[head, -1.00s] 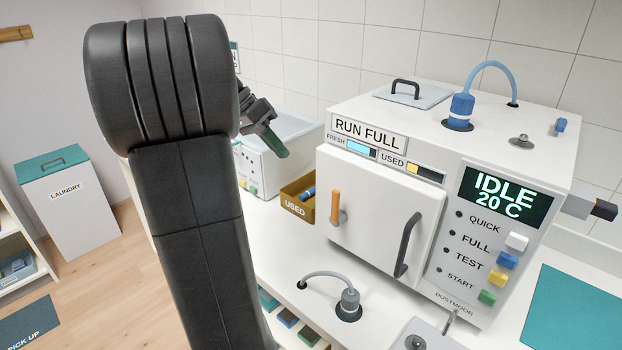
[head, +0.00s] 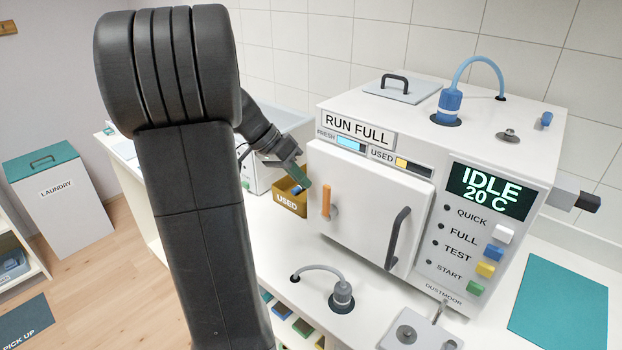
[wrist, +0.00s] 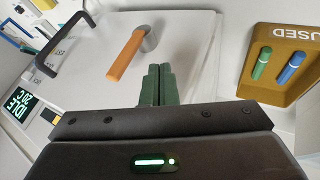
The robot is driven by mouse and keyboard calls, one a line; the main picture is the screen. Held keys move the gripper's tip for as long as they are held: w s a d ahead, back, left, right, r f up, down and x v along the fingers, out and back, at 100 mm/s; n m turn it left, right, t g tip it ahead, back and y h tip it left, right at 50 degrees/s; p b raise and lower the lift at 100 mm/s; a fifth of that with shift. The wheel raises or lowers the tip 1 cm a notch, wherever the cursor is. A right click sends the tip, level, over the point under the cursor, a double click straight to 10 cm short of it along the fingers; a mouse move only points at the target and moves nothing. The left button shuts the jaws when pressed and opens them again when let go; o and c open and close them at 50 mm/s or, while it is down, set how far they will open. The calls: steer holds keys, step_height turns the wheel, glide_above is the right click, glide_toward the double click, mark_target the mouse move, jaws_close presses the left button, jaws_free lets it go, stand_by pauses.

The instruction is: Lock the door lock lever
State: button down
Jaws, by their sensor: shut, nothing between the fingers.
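The orange door lock lever (head: 326,201) is on the left side of the white machine's door (head: 358,205). My gripper (head: 301,178) has green fingers and is left of the lever, close to the door's left edge. In the wrist view my gripper (wrist: 158,72) is shut and empty, its fingers side by side. A small gap shows between fingers and lever; contact is not visible.
A dark door handle (head: 397,238) is right of the lever. The machine's display (head: 487,192) reads IDLE 20 C, above several coloured buttons. A yellow USED bin (wrist: 290,45) with a green and a blue cylinder stands beside the door. A grey hose fitting (head: 342,297) stands on the counter.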

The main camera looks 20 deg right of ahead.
mark_target(329, 202)
steer(key=shift+s+d+r+p, duration=0.15)
steer(key=shift+s+d, duration=0.25)
steer(key=shift+s, duration=0.35)
steer(key=shift+s+d+r+p, duration=0.15)
steer(key=shift+s+d, duration=0.25)
steer(key=shift+s, duration=0.35)
steer(key=shift+f, duration=0.1)
